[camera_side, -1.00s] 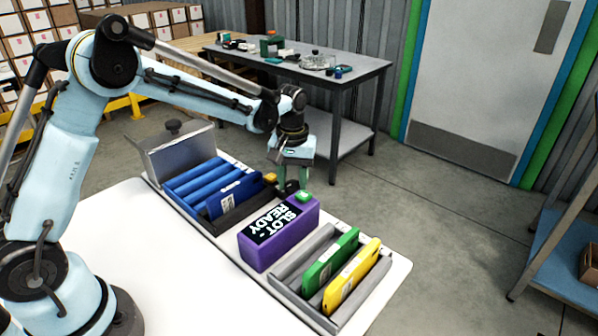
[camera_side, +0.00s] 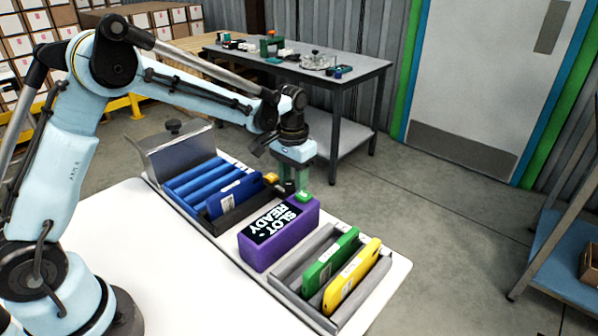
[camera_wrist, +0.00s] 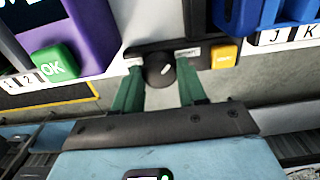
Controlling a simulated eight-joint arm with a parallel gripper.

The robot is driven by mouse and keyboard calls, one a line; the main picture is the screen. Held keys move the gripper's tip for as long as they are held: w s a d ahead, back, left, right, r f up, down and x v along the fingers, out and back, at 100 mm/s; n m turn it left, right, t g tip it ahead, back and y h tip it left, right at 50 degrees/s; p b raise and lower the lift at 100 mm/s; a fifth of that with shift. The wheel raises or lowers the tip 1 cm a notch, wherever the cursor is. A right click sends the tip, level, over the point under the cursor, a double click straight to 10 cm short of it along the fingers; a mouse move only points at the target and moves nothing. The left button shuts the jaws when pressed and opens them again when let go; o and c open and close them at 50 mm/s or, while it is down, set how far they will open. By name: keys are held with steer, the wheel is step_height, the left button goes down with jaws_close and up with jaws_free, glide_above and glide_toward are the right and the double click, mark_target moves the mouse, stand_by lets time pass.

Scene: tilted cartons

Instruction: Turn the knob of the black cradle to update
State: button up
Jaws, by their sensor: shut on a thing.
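The black cradle (camera_side: 236,213) stands left of the purple box in the side view, with a blue flat device (camera_side: 236,192) upright in it. Its black front panel (camera_wrist: 205,52) carries a round black knob (camera_wrist: 159,70) with a white pointer mark, tilted to the upper right in the wrist view. Small white labels flank the knob, too blurred to read surely. A yellow button (camera_wrist: 225,55) is to its right. My gripper (camera_wrist: 159,80) has its green fingers on both sides of the knob, shut on it. In the side view my gripper (camera_side: 290,183) hides most of the knob.
A purple box (camera_side: 280,240) reading SLOT READY, with a green OK button (camera_wrist: 52,66), sits close beside the cradle. A grey rack (camera_side: 300,291) holds green and yellow devices. A metal bin (camera_side: 178,152) with blue bars is at left. The white table (camera_side: 165,265) is clear in front.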

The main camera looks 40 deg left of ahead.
mark_target(293, 184)
steer(key=shift+r, duration=0.1)
steer(key=o, duration=1.1)
steer(key=shift+c, duration=0.2)
step_height(293, 184, up, 12)
